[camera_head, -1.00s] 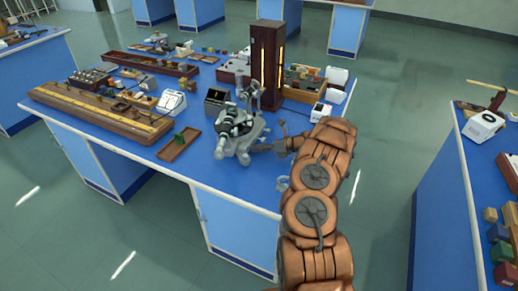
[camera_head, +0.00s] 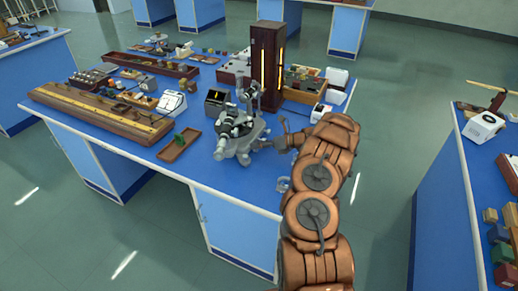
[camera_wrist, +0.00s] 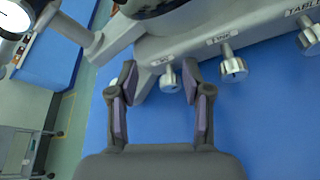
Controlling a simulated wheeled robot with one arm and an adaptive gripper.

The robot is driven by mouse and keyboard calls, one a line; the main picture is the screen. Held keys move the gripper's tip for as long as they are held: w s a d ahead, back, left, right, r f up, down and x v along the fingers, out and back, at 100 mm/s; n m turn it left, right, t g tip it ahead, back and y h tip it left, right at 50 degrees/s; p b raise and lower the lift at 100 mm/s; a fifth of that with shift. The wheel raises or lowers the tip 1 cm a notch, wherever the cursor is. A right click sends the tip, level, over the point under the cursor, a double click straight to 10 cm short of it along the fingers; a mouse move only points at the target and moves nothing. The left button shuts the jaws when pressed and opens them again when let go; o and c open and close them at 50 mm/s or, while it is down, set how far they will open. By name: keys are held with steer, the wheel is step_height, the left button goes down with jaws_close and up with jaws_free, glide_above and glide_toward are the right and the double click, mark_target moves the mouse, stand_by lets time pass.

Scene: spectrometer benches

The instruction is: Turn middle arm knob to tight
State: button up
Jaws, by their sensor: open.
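The grey spectrometer (camera_head: 240,140) stands on the blue bench top (camera_head: 240,178). In the wrist view its base carries a row of silver knobs: a left knob (camera_wrist: 168,80), a middle knob (camera_wrist: 233,67) and a right knob (camera_wrist: 310,38). The right knob's label reads TABLE; the other two labels are too small to read surely. My gripper (camera_wrist: 160,72) is open, with the left knob between its fingertips, nearer the right finger. I cannot tell whether a finger touches it. In the head view my gripper (camera_head: 277,145) is small, at the spectrometer's right side.
A tall dark wooden case (camera_head: 267,62) stands behind the spectrometer. A small brown tray (camera_head: 178,146) and a long wooden rail (camera_head: 100,112) lie to the left. A small white device (camera_head: 320,113) sits at the right. The front bench top is clear.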

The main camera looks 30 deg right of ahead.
step_height(320, 180, up, 8)
stand_by(0.4)
